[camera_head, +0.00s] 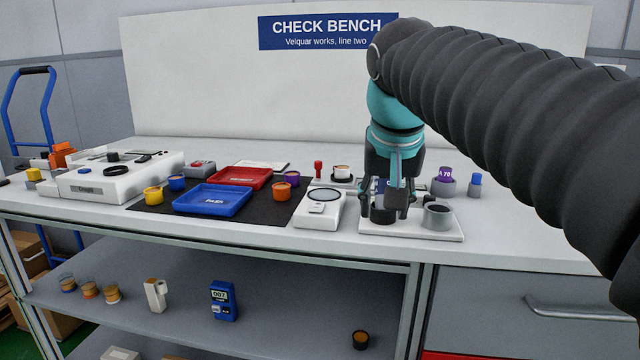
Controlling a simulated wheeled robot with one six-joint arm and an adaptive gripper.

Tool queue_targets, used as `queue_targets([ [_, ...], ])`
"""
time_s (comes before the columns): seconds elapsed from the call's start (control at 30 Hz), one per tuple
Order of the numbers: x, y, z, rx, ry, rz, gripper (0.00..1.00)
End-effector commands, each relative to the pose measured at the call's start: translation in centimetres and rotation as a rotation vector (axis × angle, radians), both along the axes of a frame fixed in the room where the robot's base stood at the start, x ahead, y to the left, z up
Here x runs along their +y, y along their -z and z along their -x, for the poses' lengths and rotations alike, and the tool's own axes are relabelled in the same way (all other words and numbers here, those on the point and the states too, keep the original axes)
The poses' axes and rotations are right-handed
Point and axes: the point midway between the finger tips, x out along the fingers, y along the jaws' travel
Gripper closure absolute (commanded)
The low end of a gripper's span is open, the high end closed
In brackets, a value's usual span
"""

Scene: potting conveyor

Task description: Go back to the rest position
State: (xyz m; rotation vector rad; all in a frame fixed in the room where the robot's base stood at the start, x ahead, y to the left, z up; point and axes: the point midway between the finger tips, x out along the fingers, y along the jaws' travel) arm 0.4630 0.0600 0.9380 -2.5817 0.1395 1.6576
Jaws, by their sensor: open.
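My gripper (388,203) points straight down at the right-middle of the check bench. Its fingertips are low over the left part of a small white board (450,233). A dark round piece shows between and below the fingers, mostly hidden by them, and I cannot tell whether they touch it. A grey ring-shaped cup (437,217) stands on the same board just right of the gripper. My arm reaches in from the right side of the picture.
Left of the gripper are a white scale-like device (319,208), a blue tray (212,200), a red tray (239,178) and small cups. Purple-topped (444,183) and blue-topped (475,185) pieces stand to the right. The bench front right is clear. A sign board (240,90) stands behind.

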Motion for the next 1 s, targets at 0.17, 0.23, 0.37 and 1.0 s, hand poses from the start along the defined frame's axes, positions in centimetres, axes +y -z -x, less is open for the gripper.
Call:
queue_targets([
  [0.17,-2.6,5.3,4.7,-0.013,-0.039,0.002,0.55],
  [0.23,-3.3,7.7,6.6,-0.019,-0.055,0.002,0.55],
  [0.37,-4.5,12.4,10.1,-0.033,-0.078,0.005,0.55],
  [1.0,-6.1,22.9,16.8,-0.063,-0.114,0.014,0.55],
])
